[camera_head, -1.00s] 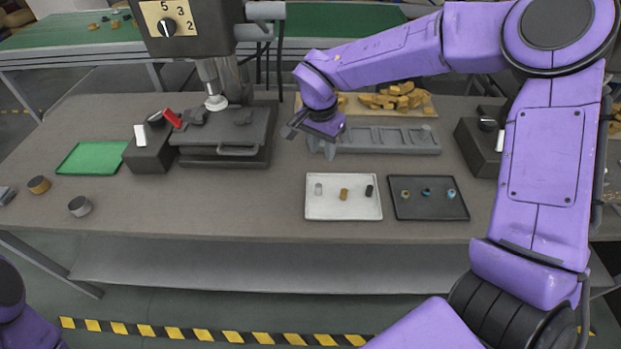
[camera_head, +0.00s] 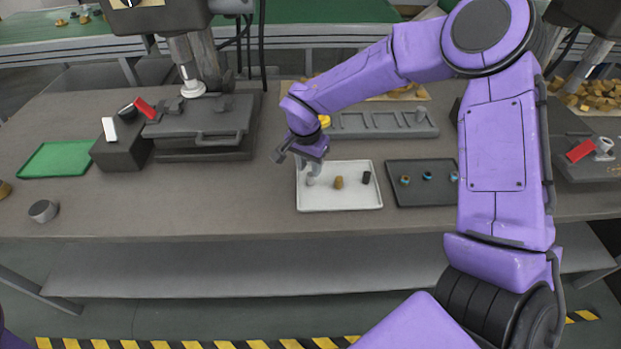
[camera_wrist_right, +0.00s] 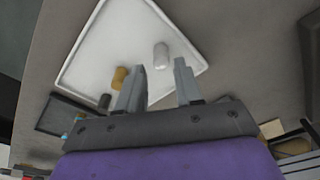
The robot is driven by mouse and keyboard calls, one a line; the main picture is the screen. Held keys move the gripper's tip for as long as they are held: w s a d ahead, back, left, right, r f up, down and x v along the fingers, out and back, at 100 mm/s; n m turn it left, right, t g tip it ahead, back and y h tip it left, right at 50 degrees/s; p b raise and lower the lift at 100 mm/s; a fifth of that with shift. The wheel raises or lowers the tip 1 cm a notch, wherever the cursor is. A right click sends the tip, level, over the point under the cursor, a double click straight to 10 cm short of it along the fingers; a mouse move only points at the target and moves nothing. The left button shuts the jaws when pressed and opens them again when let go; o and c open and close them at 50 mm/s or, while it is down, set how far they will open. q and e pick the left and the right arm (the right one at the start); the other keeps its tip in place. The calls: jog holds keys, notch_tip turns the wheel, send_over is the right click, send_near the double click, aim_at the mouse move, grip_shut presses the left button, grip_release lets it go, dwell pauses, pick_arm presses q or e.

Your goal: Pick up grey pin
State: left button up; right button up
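The light grey pin stands at the left of the white tray (camera_head: 340,203), just below my right gripper in the head view. In the right wrist view the grey pin (camera_wrist_right: 161,56) shows just beyond the open fingers, in line with the gap between them. My right gripper (camera_head: 313,166) is open and empty over the tray's upper left. Its two fingers (camera_wrist_right: 160,68) are spread in the right wrist view, and do not appear to touch the pin. A brown pin (camera_head: 339,182) and a black pin (camera_head: 366,177) stand to the right in the same tray. My left gripper is not in view.
A dark tray (camera_head: 428,195) with several small ring-like parts lies right of the white tray. A grey slotted fixture (camera_head: 385,130) stands behind. A press (camera_head: 205,125) and a green tray (camera_head: 58,159) are at left. The table's front left is mostly clear.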

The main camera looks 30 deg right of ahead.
aim_at(311, 174)
jog(key=f, duration=0.4)
jog(key=shift+w+d+f+p, duration=0.3)
jog(key=shift+d+p, duration=0.05)
jog(key=shift+d, duration=0.05)
grip_shut()
